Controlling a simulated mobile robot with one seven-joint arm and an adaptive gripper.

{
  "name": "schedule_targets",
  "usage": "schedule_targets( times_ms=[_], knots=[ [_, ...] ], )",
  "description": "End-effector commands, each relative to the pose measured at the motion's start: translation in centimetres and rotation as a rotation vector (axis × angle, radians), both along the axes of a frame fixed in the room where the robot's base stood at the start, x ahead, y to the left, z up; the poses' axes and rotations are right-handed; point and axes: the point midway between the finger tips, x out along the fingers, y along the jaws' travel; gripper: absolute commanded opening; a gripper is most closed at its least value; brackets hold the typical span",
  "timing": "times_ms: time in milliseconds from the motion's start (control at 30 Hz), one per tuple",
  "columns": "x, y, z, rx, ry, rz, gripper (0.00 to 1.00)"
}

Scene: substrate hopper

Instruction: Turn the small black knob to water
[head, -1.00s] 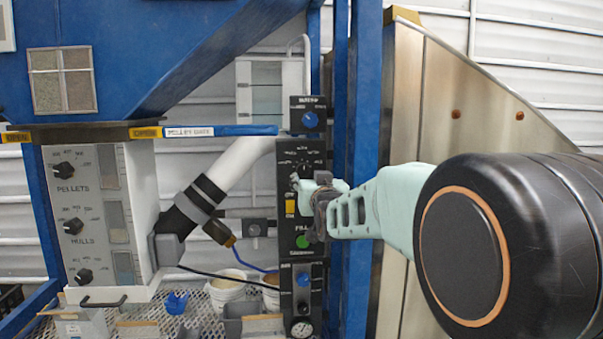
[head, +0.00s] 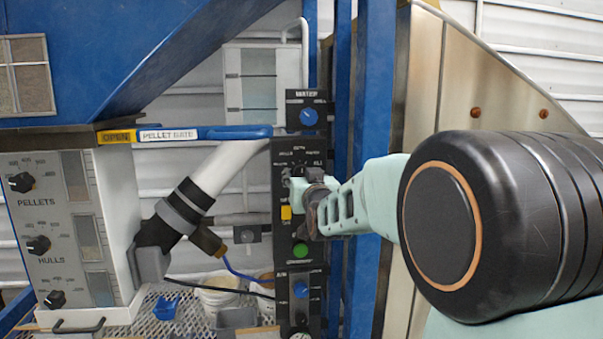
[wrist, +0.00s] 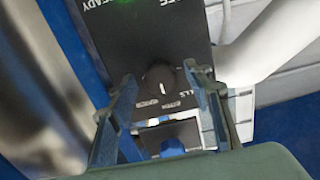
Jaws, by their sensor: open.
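The small black knob (wrist: 160,79) sits on the dark control panel (wrist: 120,30) in the wrist view. It is round, with a pale pointer line and white lettering around it, some of it reading "LLS". My gripper (wrist: 160,75) is open, with one finger on each side of the knob; I cannot tell whether either touches it. In the head view my gripper (head: 299,187) is in front of the tall panel and hides much of the knob's area. The word for water on this knob's dial is not readable.
A blue knob (head: 308,117) on a box labelled like "WATER" is just above the panel. Blue posts (head: 364,120) stand close on the right; a pale pipe (head: 222,167) is on the left.

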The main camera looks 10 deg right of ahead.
Motion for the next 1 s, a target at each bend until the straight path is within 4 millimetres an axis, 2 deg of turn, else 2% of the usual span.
schedule_targets(
  times_ms=[167,533,767,1000],
  knots=[
    [0.00,0.01,-0.03,0.000,0.000,0.000,0.44],
    [0.00,0.02,-0.01,0.000,0.000,0.000,0.04],
    [0.00,0.00,-0.09,0.024,-0.002,0.000,0.04],
    [0.03,0.00,-0.28,0.143,-0.004,0.000,0.04]
  ],
)
